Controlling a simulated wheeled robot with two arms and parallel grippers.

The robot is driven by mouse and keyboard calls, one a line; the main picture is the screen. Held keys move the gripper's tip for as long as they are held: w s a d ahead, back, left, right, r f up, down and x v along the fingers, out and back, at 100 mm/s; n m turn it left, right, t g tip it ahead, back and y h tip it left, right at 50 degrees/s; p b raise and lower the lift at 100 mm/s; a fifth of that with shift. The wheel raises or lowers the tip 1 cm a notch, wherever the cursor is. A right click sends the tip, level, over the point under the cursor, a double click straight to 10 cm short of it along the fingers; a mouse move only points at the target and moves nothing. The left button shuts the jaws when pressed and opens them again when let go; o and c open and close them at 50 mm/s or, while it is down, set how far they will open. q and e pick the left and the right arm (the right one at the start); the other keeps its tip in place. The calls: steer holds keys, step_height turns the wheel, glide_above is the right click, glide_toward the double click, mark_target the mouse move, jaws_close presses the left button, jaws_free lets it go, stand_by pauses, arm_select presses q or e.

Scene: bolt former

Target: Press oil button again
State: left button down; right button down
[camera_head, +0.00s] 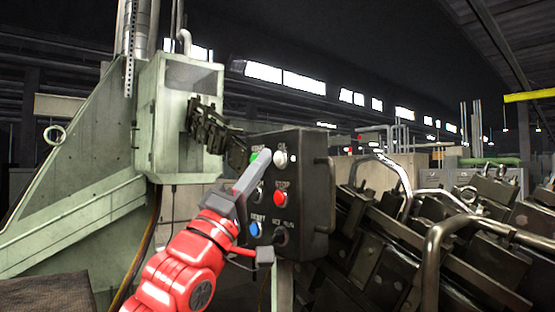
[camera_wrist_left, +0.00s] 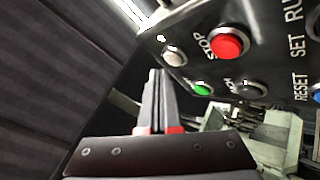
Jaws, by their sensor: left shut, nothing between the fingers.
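A dark control panel (camera_head: 308,165) stands ahead with two columns of controls. The oil button is the pale grey-white one (camera_head: 281,158) at its upper right. It also shows in the left wrist view (camera_wrist_left: 174,54), unobstructed. My left gripper (camera_head: 265,158) is shut and empty, its tips raised between the green button (camera_head: 254,157) and the oil button. In the wrist view my shut fingers (camera_wrist_left: 157,75) point toward the panel edge, just below and left of the oil button. The tips look apart from it, though depth is hard to judge. My right gripper is out of view.
A red stop button (camera_head: 280,198) sits below the oil button. A blue reset button (camera_head: 255,229) and a black selector (camera_head: 281,236) are lower. A green machine housing (camera_head: 180,120) stands left. Bent metal pipes and dark machinery (camera_head: 440,240) crowd the right.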

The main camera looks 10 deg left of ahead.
arm_select(q)
steer(key=shift+w, duration=0.1)
steer(key=shift+w+d, duration=0.3)
steer(key=shift+w+d+b, duration=0.2)
steer(key=shift+w+b, duration=0.1)
stand_by(1.0)
stand_by(0.4)
steer(key=s+a+b, duration=0.1)
steer(key=b, duration=0.2)
steer(key=shift+s, duration=0.15)
